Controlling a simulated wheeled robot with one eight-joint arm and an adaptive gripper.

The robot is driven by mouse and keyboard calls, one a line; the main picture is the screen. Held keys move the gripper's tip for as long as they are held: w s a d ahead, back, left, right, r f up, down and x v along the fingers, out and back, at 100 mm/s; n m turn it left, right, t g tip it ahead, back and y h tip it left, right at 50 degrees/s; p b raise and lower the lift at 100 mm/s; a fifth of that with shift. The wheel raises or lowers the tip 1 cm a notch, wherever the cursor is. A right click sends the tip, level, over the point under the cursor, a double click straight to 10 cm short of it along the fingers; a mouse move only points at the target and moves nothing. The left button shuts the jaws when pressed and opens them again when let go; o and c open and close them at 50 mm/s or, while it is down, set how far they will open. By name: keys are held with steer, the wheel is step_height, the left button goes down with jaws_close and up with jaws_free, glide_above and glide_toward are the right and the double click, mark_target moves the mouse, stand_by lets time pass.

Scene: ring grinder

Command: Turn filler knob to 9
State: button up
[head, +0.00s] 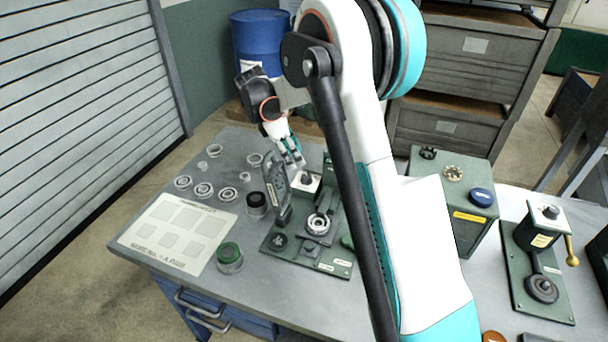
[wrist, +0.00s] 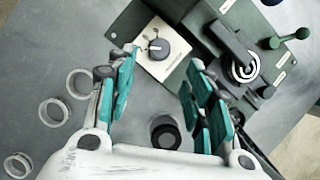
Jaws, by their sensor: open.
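A dark round knob (wrist: 158,48) sits on a pale plate (wrist: 150,66) with dial marks around it; I take it for the filler knob. Its marks are too small to read. In the head view the knob (head: 306,177) is on a small white-topped box at the back of the green machine base (head: 330,264). My gripper (wrist: 155,85) is open and empty, its teal fingers apart. In the wrist view the knob lies ahead of and between the fingertips, and nothing touches it. In the head view my gripper (head: 291,153) hangs just behind and left of the knob.
A dark upright perforated plate (head: 277,187) stands left of the knob. A black-topped jar (head: 256,203), a green-topped jar (head: 229,257) and several loose rings (head: 204,190) are on the table. A green box (head: 466,220) with knobs stands to the right.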

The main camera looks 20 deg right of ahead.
mark_target(306, 175)
steer(key=b+x, duration=0.1)
steer(key=x, duration=0.7)
steer(key=shift+s+d+f+b, duration=0.1)
steer(key=shift+d+f+b, duration=0.1)
steer(key=shift+f+b, duration=0.2)
steer(key=shift+c, duration=0.2)
steer(key=c, duration=1)
